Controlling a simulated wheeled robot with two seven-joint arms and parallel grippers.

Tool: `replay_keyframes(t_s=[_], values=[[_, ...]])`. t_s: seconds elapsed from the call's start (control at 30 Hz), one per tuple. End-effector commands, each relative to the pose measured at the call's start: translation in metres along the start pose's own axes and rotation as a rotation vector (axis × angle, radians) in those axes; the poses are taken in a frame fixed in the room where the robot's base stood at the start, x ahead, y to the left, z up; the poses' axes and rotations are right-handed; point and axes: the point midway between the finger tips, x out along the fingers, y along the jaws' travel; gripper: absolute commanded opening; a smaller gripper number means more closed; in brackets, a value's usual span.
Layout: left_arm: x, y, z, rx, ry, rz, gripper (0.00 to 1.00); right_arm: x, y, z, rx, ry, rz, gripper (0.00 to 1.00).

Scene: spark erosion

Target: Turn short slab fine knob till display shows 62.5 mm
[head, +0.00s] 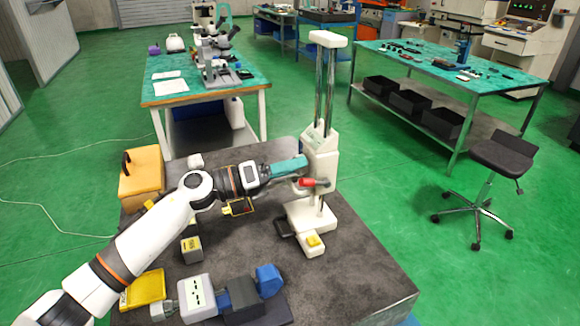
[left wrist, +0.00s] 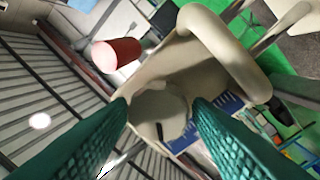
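A white height gauge (head: 319,160) with twin steel columns stands on the dark stone table. My left gripper (head: 301,163) reaches its carriage from the left. In the left wrist view, the teal fingers (left wrist: 160,102) stand apart, one on each side of a round grey knob (left wrist: 158,102) on the cream carriage. A narrow gap seems to remain at the fingertips; contact is not clear. A red-ended knob (head: 313,182) sticks out lower on the carriage and also shows in the left wrist view (left wrist: 117,54). The display's reading cannot be made out. My right gripper is not in view.
An orange case (head: 141,176), a yellow-topped block (head: 191,249) and a yellow box (head: 145,289) lie left. The table (head: 352,272) is clear at front right.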

Motion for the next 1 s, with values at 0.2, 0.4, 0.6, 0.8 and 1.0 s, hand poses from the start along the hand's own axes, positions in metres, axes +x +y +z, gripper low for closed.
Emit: replay_keyframes(t_s=[0.2,0.4,0.6,0.8,1.0], values=[[-0.011,-0.002,0.001,0.000,0.000,-0.003,0.46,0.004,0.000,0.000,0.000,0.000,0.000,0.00],[-0.051,-0.004,0.003,0.001,0.001,-0.004,0.46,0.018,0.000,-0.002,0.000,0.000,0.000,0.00],[-0.091,-0.003,0.003,0.002,0.000,-0.003,0.46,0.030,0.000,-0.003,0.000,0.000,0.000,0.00],[-0.115,-0.001,0.001,0.001,0.000,-0.001,0.46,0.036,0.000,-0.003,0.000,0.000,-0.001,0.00],[-0.120,0.000,0.000,0.000,0.000,0.000,0.46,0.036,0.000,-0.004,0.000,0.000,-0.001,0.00]])
